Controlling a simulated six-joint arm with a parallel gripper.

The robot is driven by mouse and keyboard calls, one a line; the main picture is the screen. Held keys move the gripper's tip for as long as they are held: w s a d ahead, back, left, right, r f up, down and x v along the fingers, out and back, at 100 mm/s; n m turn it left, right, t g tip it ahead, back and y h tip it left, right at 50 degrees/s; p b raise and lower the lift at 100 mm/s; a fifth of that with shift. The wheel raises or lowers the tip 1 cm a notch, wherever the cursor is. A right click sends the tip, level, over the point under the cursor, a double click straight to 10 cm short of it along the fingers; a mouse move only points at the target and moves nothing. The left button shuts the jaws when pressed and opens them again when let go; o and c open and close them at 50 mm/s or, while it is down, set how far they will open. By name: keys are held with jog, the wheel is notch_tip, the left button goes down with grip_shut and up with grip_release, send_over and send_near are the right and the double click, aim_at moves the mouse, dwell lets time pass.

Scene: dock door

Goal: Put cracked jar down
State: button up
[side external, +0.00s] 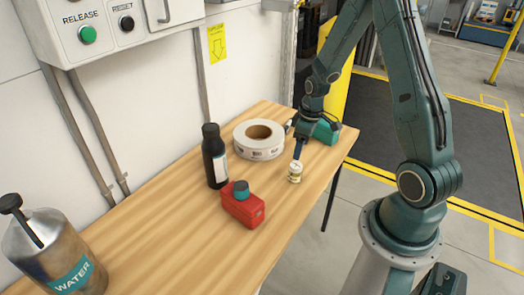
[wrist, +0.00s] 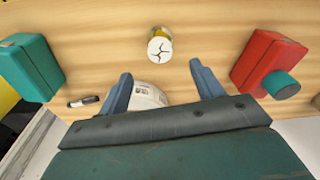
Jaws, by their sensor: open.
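The cracked jar (side external: 295,172) is a small pale jar with a yellowish label, standing upright on the wooden table near its front edge. In the wrist view, the jar (wrist: 160,48) shows a white lid with dark crack lines. My gripper (side external: 299,150) is just behind the jar in the side view. In the wrist view, my gripper (wrist: 161,68) has its two blue fingers spread wide, with nothing between their tips. The jar sits just beyond the fingertips, roughly centred between them, and looks apart from both.
A white tape roll (side external: 258,152), a black bottle (side external: 215,165) and a red container with a teal cap (side external: 242,208) stand nearby. A teal box (wrist: 32,66) and a marker (wrist: 83,101) lie left in the wrist view. A metal water can (side external: 52,250) stands at the near left. Table between is bare.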

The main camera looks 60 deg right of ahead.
jog(key=shift+r, duration=0.35)
dwell(0.4)
jog(key=s+a+r+t, duration=0.1)
jog(key=a+r, duration=0.4)
jog(key=r, duration=0.3)
jog(key=s+a+r+t, duration=0.1)
jog(key=a+r, duration=0.4)
jog(key=r, duration=0.3)
jog(key=s+a+r+m+t, duration=0.1)
jog(key=s+a+r+t, duration=0.1)
jog(key=s+a+r, duration=0.7)
jog(key=s+r, duration=0.1)
jog(key=s, duration=0.3)
jog(key=shift+m, duration=0.4)
